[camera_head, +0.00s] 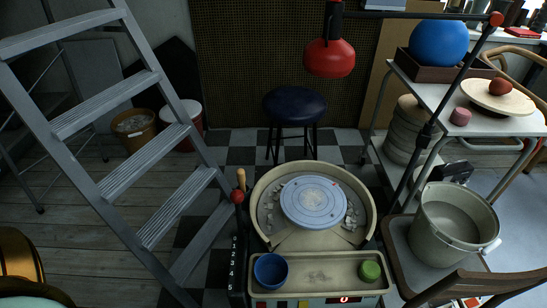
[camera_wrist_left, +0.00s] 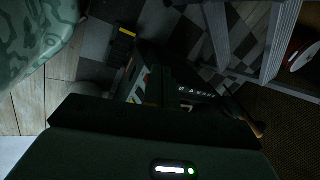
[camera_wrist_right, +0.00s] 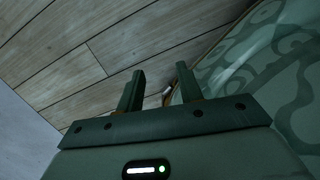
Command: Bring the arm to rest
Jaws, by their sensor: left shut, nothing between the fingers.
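Neither gripper shows in the head view. In the left wrist view the dark housing of my left gripper (camera_wrist_left: 155,95) fills the lower middle. Its fingers are hard to make out against the dark background, but it is shut and empty. Beyond it are the dark side of the pottery wheel unit and the checkered floor. In the right wrist view my right gripper (camera_wrist_right: 160,88) has its two green fingers apart with nothing between them, above wooden floorboards (camera_wrist_right: 75,60). A green patterned surface is close at the right of that view.
The pottery wheel (camera_head: 314,202) stands in front, with a blue bowl (camera_head: 270,270) and a green cup (camera_head: 370,271) on its tray. A stepladder (camera_head: 125,175) is at left. A grey bucket (camera_head: 455,225) and a cart (camera_head: 480,125) are at right. A stool (camera_head: 294,105) stands behind.

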